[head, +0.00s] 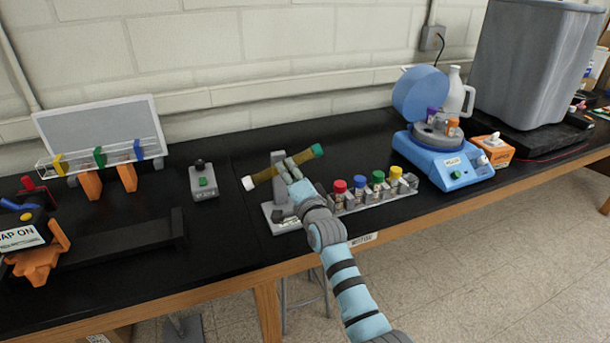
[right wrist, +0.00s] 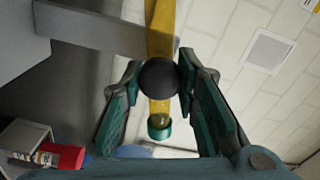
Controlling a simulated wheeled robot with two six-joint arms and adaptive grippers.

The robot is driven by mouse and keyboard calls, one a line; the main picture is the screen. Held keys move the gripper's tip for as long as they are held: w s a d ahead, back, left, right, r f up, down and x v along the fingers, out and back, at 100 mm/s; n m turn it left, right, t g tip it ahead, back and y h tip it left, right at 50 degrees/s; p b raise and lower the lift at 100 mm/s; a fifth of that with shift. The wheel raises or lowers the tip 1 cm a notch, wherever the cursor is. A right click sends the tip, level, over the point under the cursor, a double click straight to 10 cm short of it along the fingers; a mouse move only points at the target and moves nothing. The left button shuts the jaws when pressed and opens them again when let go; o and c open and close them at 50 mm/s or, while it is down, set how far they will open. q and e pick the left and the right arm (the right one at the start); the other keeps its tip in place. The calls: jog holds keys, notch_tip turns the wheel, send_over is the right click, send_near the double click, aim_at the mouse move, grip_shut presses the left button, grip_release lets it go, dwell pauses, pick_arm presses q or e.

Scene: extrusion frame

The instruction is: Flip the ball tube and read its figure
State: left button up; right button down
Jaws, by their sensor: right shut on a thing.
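The ball tube (head: 265,175) is a yellow-amber tube with a white cap at its lower left end and a green cap at its raised right end. It is tilted on a grey stand (head: 280,217). My right gripper (head: 291,168) is in front of the tube's middle. In the right wrist view its fingers (right wrist: 158,85) are shut on a round black knob (right wrist: 158,77) in front of the tube (right wrist: 161,28); the green-capped end shows below the knob. No figure can be read. My left gripper is not in view.
A rack with several colour-capped bottles (head: 358,190) stands close right of the stand. A grey box with a green button (head: 203,182) is to the left. A blue centrifuge (head: 452,172) with its lid up is further right. Bench is clear between the box and stand.

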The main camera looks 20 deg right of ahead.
dwell(0.5)
jog(key=c, duration=1.2)
grip_release()
jog(key=shift+c, duration=0.2)
jog(key=s, duration=1.2)
jog(key=shift+d, duration=0.3)
